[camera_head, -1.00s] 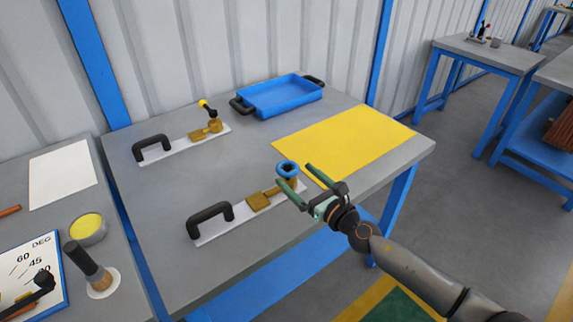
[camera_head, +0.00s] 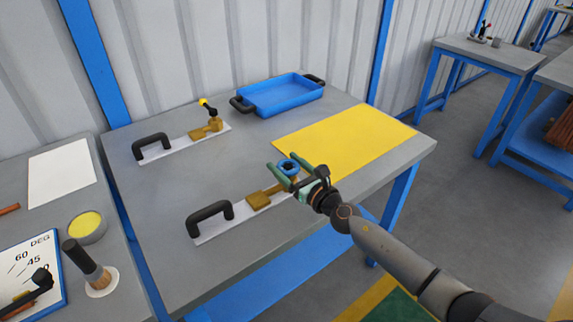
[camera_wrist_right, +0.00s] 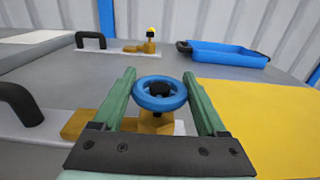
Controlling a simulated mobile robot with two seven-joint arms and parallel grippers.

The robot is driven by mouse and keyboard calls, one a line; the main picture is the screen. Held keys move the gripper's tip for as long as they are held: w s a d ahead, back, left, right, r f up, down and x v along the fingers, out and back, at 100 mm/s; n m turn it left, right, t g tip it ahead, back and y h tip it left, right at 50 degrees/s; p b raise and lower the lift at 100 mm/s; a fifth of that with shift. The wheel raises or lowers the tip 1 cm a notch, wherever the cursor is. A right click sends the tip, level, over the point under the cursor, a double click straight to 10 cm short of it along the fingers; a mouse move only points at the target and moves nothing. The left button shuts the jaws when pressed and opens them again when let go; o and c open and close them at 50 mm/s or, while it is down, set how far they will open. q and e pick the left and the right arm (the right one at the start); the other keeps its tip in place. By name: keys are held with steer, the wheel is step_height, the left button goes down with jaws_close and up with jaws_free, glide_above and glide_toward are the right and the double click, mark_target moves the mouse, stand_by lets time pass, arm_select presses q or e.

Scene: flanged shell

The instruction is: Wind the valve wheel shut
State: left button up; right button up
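The blue valve wheel (camera_head: 288,167) sits on a brass valve body (camera_head: 262,199) on a white plate with a black handle, near the front of the table. In the right wrist view, the wheel (camera_wrist_right: 160,104) has a dark hub and lies flat on top of the brass body (camera_wrist_right: 156,123). My right gripper (camera_head: 290,160) is open, its two green fingers on either side of the wheel. In the wrist view, the gripper (camera_wrist_right: 159,74) brackets the wheel; whether a finger touches the rim I cannot tell. My left gripper is not in view.
A second valve plate (camera_head: 178,147) with a yellow-tipped lever stands farther back. A blue tray (camera_head: 282,97) is at the back, and a yellow mat (camera_head: 345,140) lies to the right. A side table at left holds a brush (camera_head: 90,268) and a yellow-filled tin (camera_head: 87,226).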

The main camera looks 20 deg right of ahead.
steer(key=c, duration=0.8)
steer(key=h+p, duration=0.1)
steer(key=m+p, duration=0.1)
steer(key=shift+r+t+h+p, duration=0.3)
steer(key=shift+h+p, duration=0.05)
steer(key=shift+h, duration=0.05)
steer(key=shift+c, duration=0.2)
steer(key=shift+f+m+h+p, duration=0.15)
steer(key=shift+m+h+p, duration=0.5)
steer(key=shift+h, duration=0.25)
steer(key=shift+d+f+m+h, duration=0.1)
steer(key=shift+m+h, duration=0.35)
steer(key=shift+h, duration=0.15)
steer(key=o, duration=1.3)
steer(key=shift+s, duration=0.15)
